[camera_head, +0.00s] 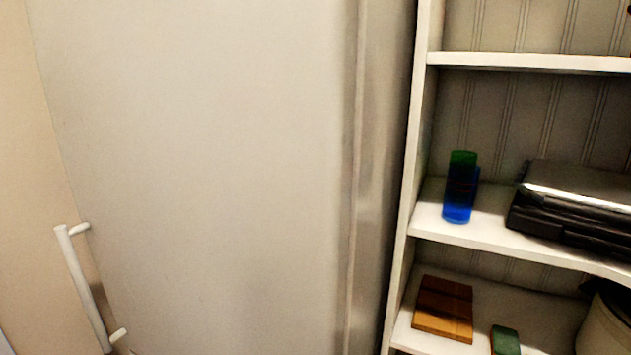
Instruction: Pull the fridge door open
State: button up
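The fridge door (210,170) fills the left and middle of the head view as a large pale panel, and it looks shut. Its white bar handle (84,288) stands upright, slightly tilted, at the lower left, fixed by two short posts. The handle's lower end lies near the bottom edge of the picture. My gripper is not in view, and nothing is seen touching the handle.
White corner shelving (404,190) stands right of the fridge. A beige wall (25,130) borders the fridge at left.

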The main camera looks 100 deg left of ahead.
aim_at(206, 147)
jog(key=u, duration=2.8)
